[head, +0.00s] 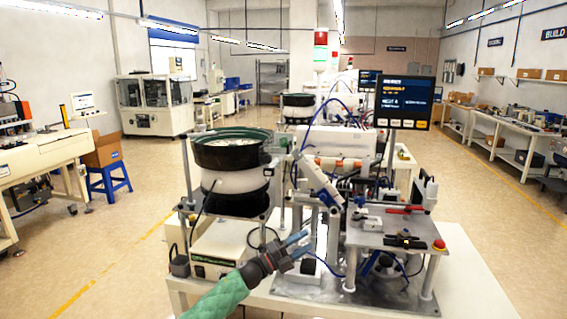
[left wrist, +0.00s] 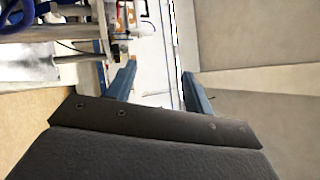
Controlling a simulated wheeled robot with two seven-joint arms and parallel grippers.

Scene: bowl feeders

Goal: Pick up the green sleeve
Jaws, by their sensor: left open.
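I cannot make out a loose green sleeve in either view. The green quilted cover in the head view is on my own left arm. My left gripper (head: 307,243) is open, with blue fingers, and reaches in from the lower left in front of the feeder machine. In the left wrist view the two blue fingers of my left gripper (left wrist: 160,70) stand apart with nothing between them. My right gripper is in neither view.
A bowl feeder (head: 234,150) with a dark green rim stands left of the gripper, above a control box (head: 215,256). A metal fixture plate (head: 400,232) with small parts and a red button (head: 439,245) is to the right. A monitor (head: 404,102) stands behind.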

